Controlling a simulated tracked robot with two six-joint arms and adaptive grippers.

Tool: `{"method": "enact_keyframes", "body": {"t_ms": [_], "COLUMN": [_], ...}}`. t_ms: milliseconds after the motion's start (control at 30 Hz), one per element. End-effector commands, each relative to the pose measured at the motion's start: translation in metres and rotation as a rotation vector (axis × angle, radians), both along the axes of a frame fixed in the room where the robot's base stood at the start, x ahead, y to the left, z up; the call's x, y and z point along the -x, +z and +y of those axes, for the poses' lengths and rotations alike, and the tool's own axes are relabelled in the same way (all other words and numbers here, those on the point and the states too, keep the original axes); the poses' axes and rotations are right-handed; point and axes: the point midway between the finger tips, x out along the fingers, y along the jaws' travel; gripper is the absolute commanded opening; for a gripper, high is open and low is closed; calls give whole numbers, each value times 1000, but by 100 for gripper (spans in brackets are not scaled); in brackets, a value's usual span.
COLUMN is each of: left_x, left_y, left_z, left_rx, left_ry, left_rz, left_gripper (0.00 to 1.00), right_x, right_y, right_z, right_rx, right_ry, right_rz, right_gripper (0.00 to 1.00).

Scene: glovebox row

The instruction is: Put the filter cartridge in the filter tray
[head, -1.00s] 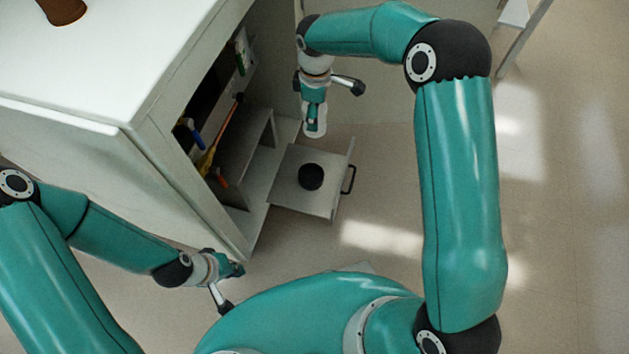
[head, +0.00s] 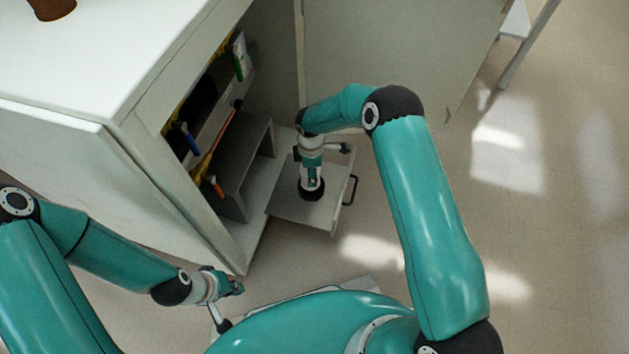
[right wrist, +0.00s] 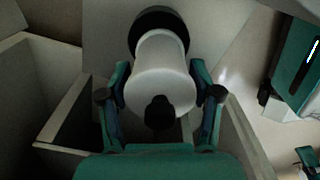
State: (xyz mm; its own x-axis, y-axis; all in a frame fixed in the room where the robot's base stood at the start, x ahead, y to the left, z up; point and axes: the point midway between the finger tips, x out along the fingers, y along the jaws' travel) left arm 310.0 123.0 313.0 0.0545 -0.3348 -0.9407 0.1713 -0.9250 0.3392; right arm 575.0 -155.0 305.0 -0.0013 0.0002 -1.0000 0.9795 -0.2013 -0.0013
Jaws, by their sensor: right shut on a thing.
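The filter cartridge (right wrist: 160,75) is a white, rounded cylinder with a dark knob at its near end. My right gripper (right wrist: 160,100) is shut on it, one finger at each side. In the head view my right gripper (head: 312,172) points down over the pulled-out tray (head: 283,206). A round black piece (right wrist: 157,22) lies beyond the cartridge's far end; in the head view it (head: 311,193) shows below the gripper, over the tray. I cannot tell whether cartridge and black piece touch. My left gripper (head: 232,286) is at lower left, away from the tray; its jaws are unclear.
The white cabinet (head: 110,75) stands open left of the tray, with a grey shelf (head: 245,170) and several tools inside. The tray has a black handle (head: 350,190) at its right edge. A brown pot (head: 52,8) stands on top. Floor (head: 420,300) is free at right.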

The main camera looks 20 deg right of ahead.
Motion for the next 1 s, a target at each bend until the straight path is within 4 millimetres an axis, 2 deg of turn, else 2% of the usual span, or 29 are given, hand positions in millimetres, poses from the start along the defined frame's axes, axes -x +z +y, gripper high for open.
{"method": "enact_keyframes", "body": {"t_ms": [233, 467, 733, 967, 1000], "left_x": [0, 0, 0, 0, 0], "left_y": [-6, -17, -16, -23, -22], "left_z": [0, 0, 0, 0, 0], "left_rx": [0, 0, 0, 0, 0], "left_ry": [0, 0, 0, 0, 0], "left_rz": [0, 0, 0, 0, 0], "left_gripper": [0, 0, 0, 0, 0], "right_x": [0, 0, 0, 0, 0], "right_y": [-18, -49, -50, -57, -56], "right_z": [0, 0, 0, 0, 0], "right_rx": [0, 0, 0, 0, 0], "right_ry": [-1, 0, 0, 0, 1], "right_rz": [1, -1, -1, -1, -1], "right_gripper": [25, 25, 25, 25, 68]}}
